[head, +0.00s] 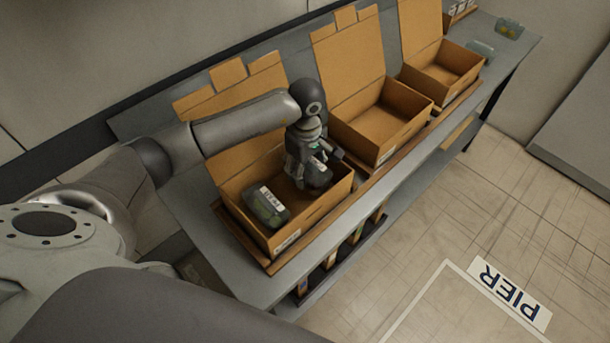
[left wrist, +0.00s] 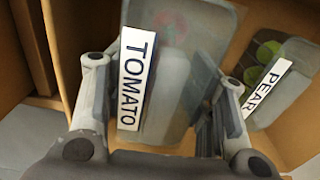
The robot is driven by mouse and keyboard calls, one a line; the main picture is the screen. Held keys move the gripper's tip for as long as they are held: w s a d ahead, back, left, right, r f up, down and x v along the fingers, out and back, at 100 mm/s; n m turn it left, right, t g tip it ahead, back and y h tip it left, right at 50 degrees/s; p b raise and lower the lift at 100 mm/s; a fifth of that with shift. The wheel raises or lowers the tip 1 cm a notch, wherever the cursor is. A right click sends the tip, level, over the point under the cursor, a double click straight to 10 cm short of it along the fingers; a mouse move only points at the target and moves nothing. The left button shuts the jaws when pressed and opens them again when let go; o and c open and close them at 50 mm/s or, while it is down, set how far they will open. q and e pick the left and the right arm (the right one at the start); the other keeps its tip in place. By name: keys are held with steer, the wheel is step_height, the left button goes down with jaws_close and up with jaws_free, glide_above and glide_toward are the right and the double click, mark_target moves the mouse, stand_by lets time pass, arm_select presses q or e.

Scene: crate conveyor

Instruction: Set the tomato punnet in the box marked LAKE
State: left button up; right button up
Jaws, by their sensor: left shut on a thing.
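The tomato punnet (left wrist: 178,75), a clear tub with a white TOMATO label, is between the two fingers of my left gripper (head: 313,172) in the left wrist view. My left gripper is shut on it, inside or just over the nearest open cardboard box (head: 321,210). In the head view the gripper mostly hides the punnet. I cannot tell whether the punnet touches the box floor. The small label on the box front is too small to read, so I cannot tell which box is LAKE. My right gripper is not in view.
A pear punnet (head: 265,207) lies in the same box, left of the gripper; its PEAR label shows in the left wrist view (left wrist: 266,88). Two more open, empty boxes, a middle one (head: 385,150) and a far one (head: 445,88), stand along the grey table. A floor sign (head: 510,293) reads PIER.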

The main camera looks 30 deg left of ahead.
arm_select(q)
step_height(320, 180, down, 3)
steer(key=shift+f+p, duration=0.1)
steer(key=shift+p, duration=0.45)
steer(key=shift+f, duration=0.25)
steer(key=shift+f+b, duration=0.25)
steer(key=shift+b, duration=0.1)
steer(key=o, duration=0.8)
steer(key=shift+r, duration=0.15)
steer(key=shift+c, duration=0.2)
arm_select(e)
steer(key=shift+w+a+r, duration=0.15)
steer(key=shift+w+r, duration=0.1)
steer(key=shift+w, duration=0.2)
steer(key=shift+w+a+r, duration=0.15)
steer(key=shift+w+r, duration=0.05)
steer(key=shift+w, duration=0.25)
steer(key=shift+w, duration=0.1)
arm_select(q)
steer(key=shift+r+p, duration=0.2)
steer(key=shift+p, duration=0.2)
step_height(320, 180, up, 10)
steer(key=b, duration=0.4)
steer(key=shift+r, duration=0.95)
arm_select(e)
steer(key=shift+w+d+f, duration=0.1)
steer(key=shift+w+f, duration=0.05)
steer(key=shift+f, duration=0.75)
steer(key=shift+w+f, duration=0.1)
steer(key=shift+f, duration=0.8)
